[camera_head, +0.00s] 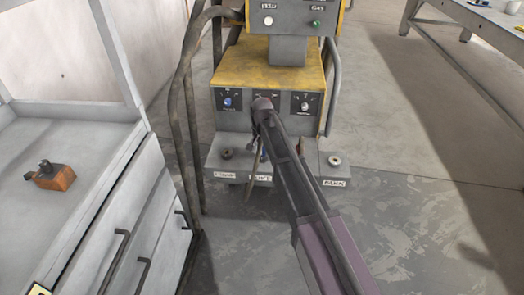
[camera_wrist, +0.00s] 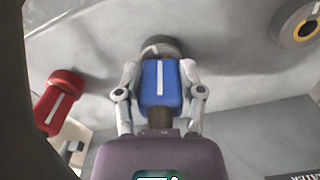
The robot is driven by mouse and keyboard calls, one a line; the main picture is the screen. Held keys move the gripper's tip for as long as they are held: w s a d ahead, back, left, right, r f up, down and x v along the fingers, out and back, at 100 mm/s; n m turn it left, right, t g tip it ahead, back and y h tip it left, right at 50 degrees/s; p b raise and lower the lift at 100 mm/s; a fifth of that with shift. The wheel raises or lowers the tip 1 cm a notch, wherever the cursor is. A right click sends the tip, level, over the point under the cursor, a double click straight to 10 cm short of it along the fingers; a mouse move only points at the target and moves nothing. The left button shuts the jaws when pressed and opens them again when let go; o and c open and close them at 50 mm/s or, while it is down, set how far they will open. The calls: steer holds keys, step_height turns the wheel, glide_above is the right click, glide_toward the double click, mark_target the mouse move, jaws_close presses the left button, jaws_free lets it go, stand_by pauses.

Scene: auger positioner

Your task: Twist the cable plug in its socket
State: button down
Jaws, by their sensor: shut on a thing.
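In the wrist view, a blue cable plug (camera_wrist: 161,88) with a white stripe sits between the two fingers of my gripper (camera_wrist: 160,92). The gripper is shut on it, one finger on each side. The plug's far end meets a grey round socket (camera_wrist: 160,47) on the grey panel, and how deep it sits is hidden. The white stripe runs straight up and down in the picture.
A red plug (camera_wrist: 60,101) with a white stripe sits close left of my gripper. A free socket with an orange ring (camera_wrist: 306,28) is at the upper right. The yellow-topped machine (camera_head: 285,62) has knobs above. A grey cabinet (camera_head: 75,150) with an orange-brown block (camera_head: 55,178) stands left.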

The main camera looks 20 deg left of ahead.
steer(key=shift+a+m, duration=0.1)
steer(key=shift+m, duration=1)
steer(key=shift+m, duration=0.6)
steer(key=shift+w+a+m, duration=0.1)
steer(key=shift+a+m, duration=0.1)
steer(key=shift+m, duration=1.7)
steer(key=shift+c, duration=0.6)
jaws_free()
